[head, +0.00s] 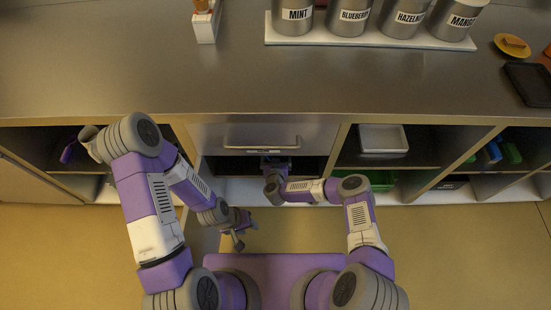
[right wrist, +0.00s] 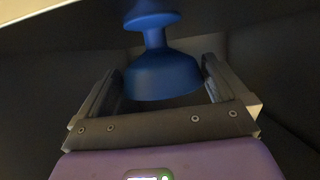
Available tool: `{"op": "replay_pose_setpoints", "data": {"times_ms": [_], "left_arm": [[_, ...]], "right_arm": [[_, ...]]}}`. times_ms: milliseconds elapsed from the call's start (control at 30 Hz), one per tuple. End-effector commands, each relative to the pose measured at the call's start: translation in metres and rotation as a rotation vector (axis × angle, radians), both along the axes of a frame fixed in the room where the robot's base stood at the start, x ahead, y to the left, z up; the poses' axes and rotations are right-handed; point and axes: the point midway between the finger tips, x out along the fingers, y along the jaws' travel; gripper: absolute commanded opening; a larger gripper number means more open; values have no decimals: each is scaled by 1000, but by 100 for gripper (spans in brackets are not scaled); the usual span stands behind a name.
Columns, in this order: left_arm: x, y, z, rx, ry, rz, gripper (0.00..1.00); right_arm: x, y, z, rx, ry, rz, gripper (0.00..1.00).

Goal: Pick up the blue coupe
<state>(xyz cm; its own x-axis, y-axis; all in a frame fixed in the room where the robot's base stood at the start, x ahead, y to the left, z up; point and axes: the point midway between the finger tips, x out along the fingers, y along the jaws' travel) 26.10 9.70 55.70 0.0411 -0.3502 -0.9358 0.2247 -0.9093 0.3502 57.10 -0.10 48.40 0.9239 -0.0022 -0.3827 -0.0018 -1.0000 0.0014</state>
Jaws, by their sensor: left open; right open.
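The blue coupe (right wrist: 163,78) shows in the right wrist view, with its bowl, narrow stem and flat round foot in sight. My right gripper (right wrist: 163,66) is open, with one finger on each side of the bowl and a small gap at both sides. In the head view my right gripper (head: 275,163) reaches into the dark opening under the drawer, and the coupe cannot be made out there. My left gripper (head: 240,234) is open and empty over the floor in front of the cabinet.
The steel counter (head: 200,85) carries labelled tubs on a white tray (head: 370,42). Below it are a closed drawer (head: 262,137) and open shelf bays. Dark walls lie close around my right gripper.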

Motion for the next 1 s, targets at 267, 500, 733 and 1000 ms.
{"op": "replay_pose_setpoints", "data": {"times_ms": [267,500,733,1000], "left_arm": [[0,0,-6,0,0,0,43],[0,0,-6,0,0,0,43],[0,0,-6,0,0,0,43],[0,0,0,0,0,0,43]], "right_arm": [[12,0,-4,1,0,2,100],[11,0,-3,1,0,2,77],[11,0,-3,2,-1,1,64],[11,1,5,1,-2,3,64]]}}
